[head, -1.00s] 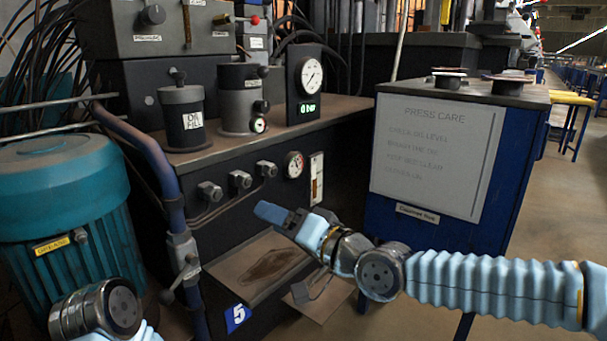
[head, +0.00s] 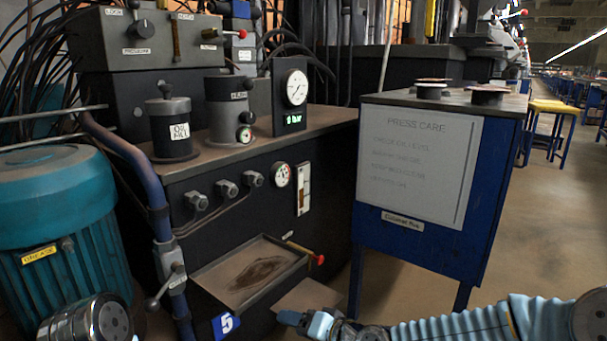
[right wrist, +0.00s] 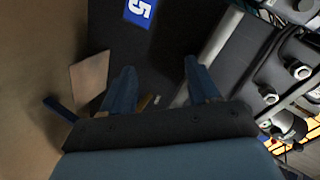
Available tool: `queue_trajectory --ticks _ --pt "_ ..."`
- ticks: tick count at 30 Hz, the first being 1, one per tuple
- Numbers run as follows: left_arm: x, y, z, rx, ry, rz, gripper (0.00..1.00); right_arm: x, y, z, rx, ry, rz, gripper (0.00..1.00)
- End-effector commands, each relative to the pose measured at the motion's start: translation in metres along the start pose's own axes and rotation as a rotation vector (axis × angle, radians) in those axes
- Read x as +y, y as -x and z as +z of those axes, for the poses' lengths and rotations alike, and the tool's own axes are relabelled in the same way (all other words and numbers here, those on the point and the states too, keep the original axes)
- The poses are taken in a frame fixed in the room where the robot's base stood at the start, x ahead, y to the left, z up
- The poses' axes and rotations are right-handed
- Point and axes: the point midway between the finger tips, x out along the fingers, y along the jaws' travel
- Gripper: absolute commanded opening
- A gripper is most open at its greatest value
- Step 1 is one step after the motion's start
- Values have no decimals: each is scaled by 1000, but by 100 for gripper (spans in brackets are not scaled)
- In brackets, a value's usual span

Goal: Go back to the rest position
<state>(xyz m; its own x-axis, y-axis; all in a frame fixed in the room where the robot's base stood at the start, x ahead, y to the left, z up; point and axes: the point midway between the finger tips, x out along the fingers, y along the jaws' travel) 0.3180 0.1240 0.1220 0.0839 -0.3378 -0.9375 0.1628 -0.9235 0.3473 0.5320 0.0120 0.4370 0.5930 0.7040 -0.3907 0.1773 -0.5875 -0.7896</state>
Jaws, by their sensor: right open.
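My right gripper (head: 303,321) is low at the bottom edge of the head view, in front of the press unit, and its arm comes in from the right. In the right wrist view its two fingers (right wrist: 160,85) stand apart with nothing between them. My left arm shows only as a rounded joint at the bottom left of the head view; its gripper is out of the picture. Several flap discs (head: 488,95) appear to lie on top of the blue cabinet (head: 420,254).
A press unit (head: 240,180) with gauges and an open drip tray (head: 215,280) fills the middle. A red-tipped lever (head: 319,259) sticks out beside the tray. A teal motor (head: 55,225) stands at left. Open floor (head: 540,230) lies at right.

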Motion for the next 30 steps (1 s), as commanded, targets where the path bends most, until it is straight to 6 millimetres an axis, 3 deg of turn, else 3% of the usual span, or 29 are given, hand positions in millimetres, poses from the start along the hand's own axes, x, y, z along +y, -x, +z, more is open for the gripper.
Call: queue_trajectory --ticks 3,6,9,12,18,21,30 --pt "0 0 0 0 0 0 47 80 -8 59 -114 -46 143 60" --pt "0 0 0 0 0 0 47 144 1 114 -218 -73 271 60" --pt "0 0 0 0 0 0 47 194 19 162 -314 -90 386 60" --pt "0 0 0 0 0 0 47 234 43 202 -399 -99 487 60" --pt "0 0 0 0 0 0 47 293 102 268 -558 -107 672 60" --pt "16 39 0 -2 -2 1 47 258 116 246 -551 -103 665 60" --pt "50 122 2 -11 -10 3 47 184 149 207 -560 -101 659 60"
